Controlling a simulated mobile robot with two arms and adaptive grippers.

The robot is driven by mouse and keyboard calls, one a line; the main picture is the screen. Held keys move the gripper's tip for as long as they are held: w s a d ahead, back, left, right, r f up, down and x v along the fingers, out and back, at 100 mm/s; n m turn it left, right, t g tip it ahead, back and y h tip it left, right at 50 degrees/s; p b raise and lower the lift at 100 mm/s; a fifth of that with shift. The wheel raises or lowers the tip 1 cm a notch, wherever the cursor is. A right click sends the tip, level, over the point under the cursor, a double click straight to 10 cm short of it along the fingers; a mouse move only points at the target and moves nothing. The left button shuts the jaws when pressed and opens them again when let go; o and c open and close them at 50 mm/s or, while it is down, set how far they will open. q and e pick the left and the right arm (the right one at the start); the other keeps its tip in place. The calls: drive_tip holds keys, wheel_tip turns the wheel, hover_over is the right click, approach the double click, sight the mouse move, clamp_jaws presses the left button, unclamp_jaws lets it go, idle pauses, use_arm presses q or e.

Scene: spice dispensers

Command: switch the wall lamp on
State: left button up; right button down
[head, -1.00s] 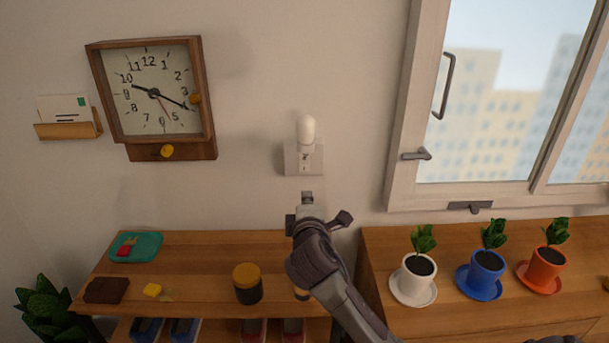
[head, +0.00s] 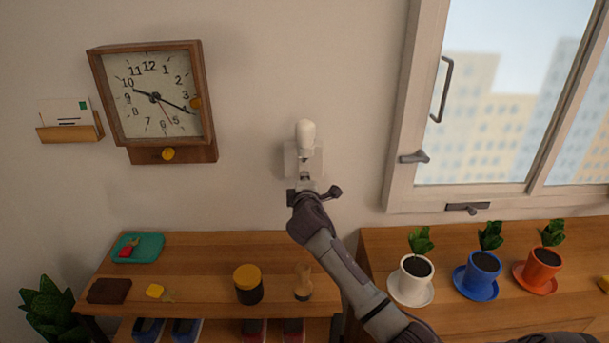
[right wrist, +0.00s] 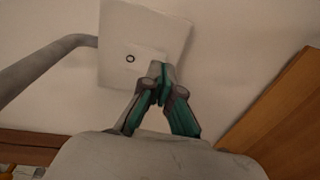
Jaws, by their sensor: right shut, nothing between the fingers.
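The wall lamp is a white bulb (head: 306,132) on a pale wall plate (head: 291,158), between the clock and the window. The bulb shows no clear glow. In the right wrist view the plate (right wrist: 150,22) fills the upper middle, with a pale switch (right wrist: 130,57) bearing a dark ring mark. My right gripper (head: 305,179) is at the plate's lower edge and partly hides it. Its fingertips (right wrist: 159,70) are closed together, empty, in front of the switch's lower right part. I cannot tell whether they touch it. My left gripper is not in view.
A clock (head: 158,95) and a letter holder (head: 70,132) hang at left. Potted plants stand right, below the window (head: 397,190). The wall around the lamp is clear.

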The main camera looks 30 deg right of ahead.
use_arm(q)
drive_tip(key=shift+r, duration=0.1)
use_arm(e)
drive_tip(key=shift+w+d, duration=0.35)
drive_tip(key=shift+w, duration=0.25)
drive_tip(key=shift+f, duration=0.1)
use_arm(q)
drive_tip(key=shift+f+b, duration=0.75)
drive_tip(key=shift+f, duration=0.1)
use_arm(e)
drive_tip(key=shift+w+d, duration=0.1)
drive_tip(key=shift+w, duration=0.05)
